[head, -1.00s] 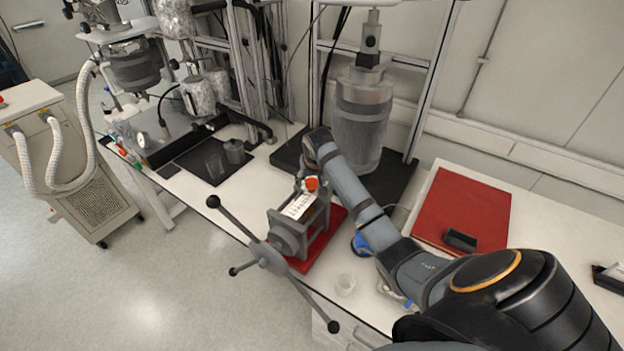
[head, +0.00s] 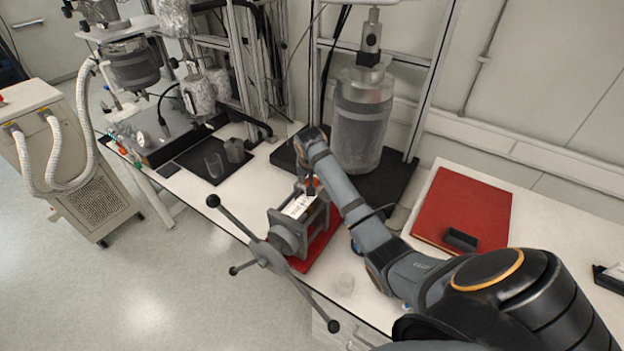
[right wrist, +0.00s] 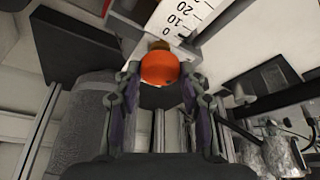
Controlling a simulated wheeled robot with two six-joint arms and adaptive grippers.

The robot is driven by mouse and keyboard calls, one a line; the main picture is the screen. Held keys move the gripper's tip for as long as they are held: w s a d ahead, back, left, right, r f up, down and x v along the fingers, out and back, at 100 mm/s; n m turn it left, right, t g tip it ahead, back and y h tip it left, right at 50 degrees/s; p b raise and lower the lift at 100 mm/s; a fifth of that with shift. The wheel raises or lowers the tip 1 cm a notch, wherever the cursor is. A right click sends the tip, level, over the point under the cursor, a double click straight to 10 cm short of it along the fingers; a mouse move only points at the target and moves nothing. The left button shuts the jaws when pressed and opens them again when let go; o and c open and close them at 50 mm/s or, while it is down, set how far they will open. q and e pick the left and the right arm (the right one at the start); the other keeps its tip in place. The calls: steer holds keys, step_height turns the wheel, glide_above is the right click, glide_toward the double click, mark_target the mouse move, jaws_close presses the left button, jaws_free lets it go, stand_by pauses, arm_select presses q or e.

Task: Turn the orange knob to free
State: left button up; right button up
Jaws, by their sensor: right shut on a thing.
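The orange knob (right wrist: 160,68) sits between the two fingers of my right gripper (right wrist: 160,85) in the right wrist view, next to a white printed scale (right wrist: 182,18). In the head view the knob (head: 316,182) is mostly hidden behind the gripper (head: 309,187). It is on the grey device with a long-armed handle (head: 270,250), standing on a red base (head: 325,240). My right gripper comes down from above and is shut on the knob. The knob's exact turn angle cannot be told. My left gripper is not in view.
A large glass reactor (head: 362,120) on a black base stands close behind my right wrist. A red board (head: 462,205) with a small black tray (head: 460,240) lies to the right. Open floor lies front left.

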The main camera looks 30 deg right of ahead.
steer(key=m, duration=0.2)
steer(key=m+g+h, duration=0.1)
steer(key=m, duration=0.1)
steer(key=shift+w+a+m, duration=0.1)
steer(key=shift+w+m, duration=0.05)
steer(key=shift+m, duration=0.15)
steer(key=m+g, duration=0.1)
steer(key=m, duration=0.1)
steer(key=m+g+h, duration=0.1)
steer(key=m, duration=0.1)
steer(key=shift+w+m, duration=0.15)
steer(key=shift+m, duration=0.15)
steer(key=m+g+b, duration=0.1)
steer(key=m, duration=0.1)
steer(key=shift+m, duration=0.3)
steer(key=shift+w+m+g+y+b, duration=0.15)
steer(key=shift+m+g+b, duration=0.2)
steer(key=shift+m, duration=0.5)
steer(key=shift+m+g+y+b, duration=0.2)
steer(key=shift+m+b, duration=0.25)
steer(key=shift+m, duration=0.4)
steer(key=shift+r, duration=0.1)
steer(key=o, duration=1.2)
steer(key=shift+c, duration=0.2)
